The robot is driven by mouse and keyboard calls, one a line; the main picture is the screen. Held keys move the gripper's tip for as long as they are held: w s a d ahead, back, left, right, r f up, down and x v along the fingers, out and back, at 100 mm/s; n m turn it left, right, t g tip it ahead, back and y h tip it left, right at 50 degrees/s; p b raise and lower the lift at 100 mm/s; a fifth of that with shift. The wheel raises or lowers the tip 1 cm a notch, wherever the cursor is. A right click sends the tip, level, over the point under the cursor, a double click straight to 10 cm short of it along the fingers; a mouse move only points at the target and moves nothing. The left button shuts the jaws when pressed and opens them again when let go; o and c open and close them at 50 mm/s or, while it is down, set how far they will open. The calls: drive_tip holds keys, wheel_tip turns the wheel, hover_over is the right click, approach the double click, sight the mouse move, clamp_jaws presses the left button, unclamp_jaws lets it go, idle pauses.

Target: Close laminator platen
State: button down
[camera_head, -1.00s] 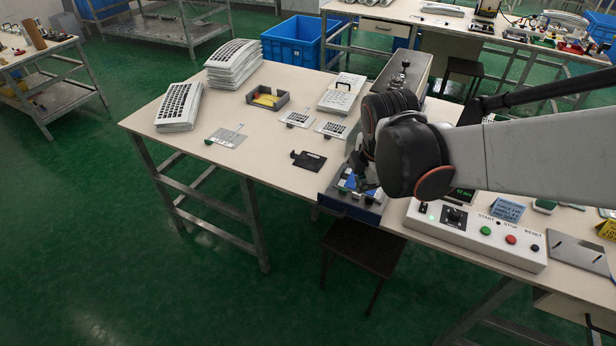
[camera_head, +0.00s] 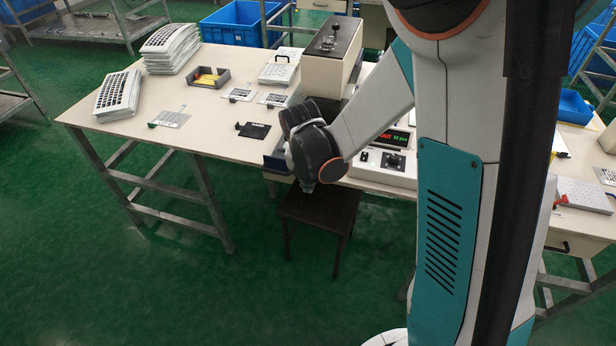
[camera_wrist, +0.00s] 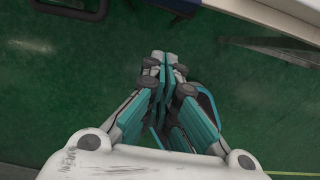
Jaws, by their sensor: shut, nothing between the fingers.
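My gripper (camera_head: 307,186) hangs in front of the table edge, above a dark stool. In the wrist view my gripper (camera_wrist: 160,66) has its fingers together over green floor, with nothing between them. A dark blue edge (camera_wrist: 178,5) shows at the top of that view.
Keypad films (camera_head: 238,93), a black plate (camera_head: 254,130) and film stacks (camera_head: 118,95) lie to the left. The front floor is clear.

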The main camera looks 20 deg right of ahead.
drive_tip(key=shift+w+d+f+b, duration=0.6)
drive_tip(key=shift+w+d+f, duration=0.2)
drive_tip(key=shift+w, duration=0.2)
drive_tip(key=shift+w+d+f+b, duration=0.55)
drive_tip(key=shift+w+d+f, duration=0.1)
drive_tip(key=shift+w+f, duration=0.25)
drive_tip(key=shift+w, duration=0.15)
